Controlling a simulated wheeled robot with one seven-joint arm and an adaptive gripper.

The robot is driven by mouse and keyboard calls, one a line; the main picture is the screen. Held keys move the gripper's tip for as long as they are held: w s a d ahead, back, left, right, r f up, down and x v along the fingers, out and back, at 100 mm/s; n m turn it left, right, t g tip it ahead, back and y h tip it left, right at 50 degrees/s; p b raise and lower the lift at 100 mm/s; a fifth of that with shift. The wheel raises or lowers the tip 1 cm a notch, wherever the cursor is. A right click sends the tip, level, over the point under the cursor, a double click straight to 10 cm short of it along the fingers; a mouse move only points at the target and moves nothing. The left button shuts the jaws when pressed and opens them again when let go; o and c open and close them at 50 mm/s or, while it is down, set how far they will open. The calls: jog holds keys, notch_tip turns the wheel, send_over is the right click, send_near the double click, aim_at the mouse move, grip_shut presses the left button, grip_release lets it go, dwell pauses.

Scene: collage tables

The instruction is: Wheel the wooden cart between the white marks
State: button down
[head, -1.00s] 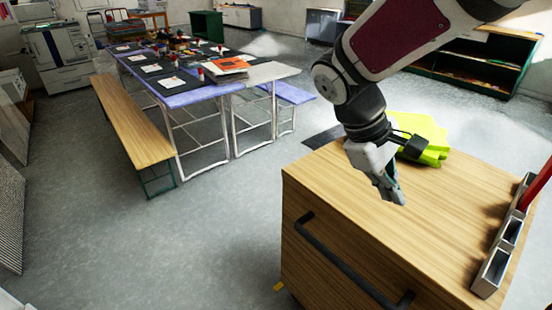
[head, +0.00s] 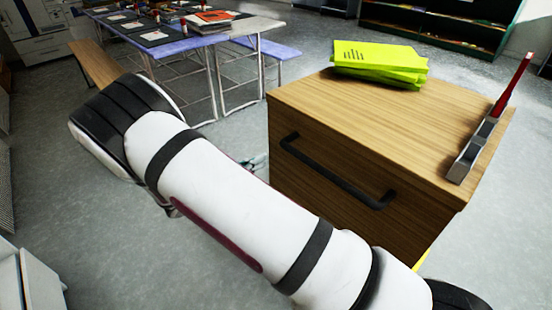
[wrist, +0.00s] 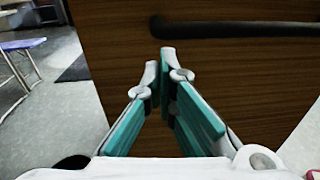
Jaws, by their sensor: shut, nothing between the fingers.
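The wooden cart (head: 330,195) stands upright at the right in the head view, with a dark bar handle (head: 335,172) on its front face. The handle (wrist: 240,28) also crosses the top of the wrist view, in front of the brown cart face (wrist: 255,75). In the head view my gripper (head: 255,163) is mostly hidden behind my arm. I can make out no white marks on the visible floor.
A blue-edged table (head: 205,38) and wooden bench (head: 95,62) stand at the back left. Dark shelves (head: 440,28) stand behind. Grey floor (head: 60,150) is open at left.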

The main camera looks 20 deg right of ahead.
aim_at(287, 146)
jog(key=shift+n+t, duration=0.5)
jog(key=shift+n, duration=0.1)
jog(key=x, duration=0.4)
jog(key=f+b+x, duration=0.1)
jog(key=x, duration=0.3)
jog(key=w+b+x, duration=0.1)
jog(key=x, duration=0.3)
jog(key=shift+f, duration=0.35)
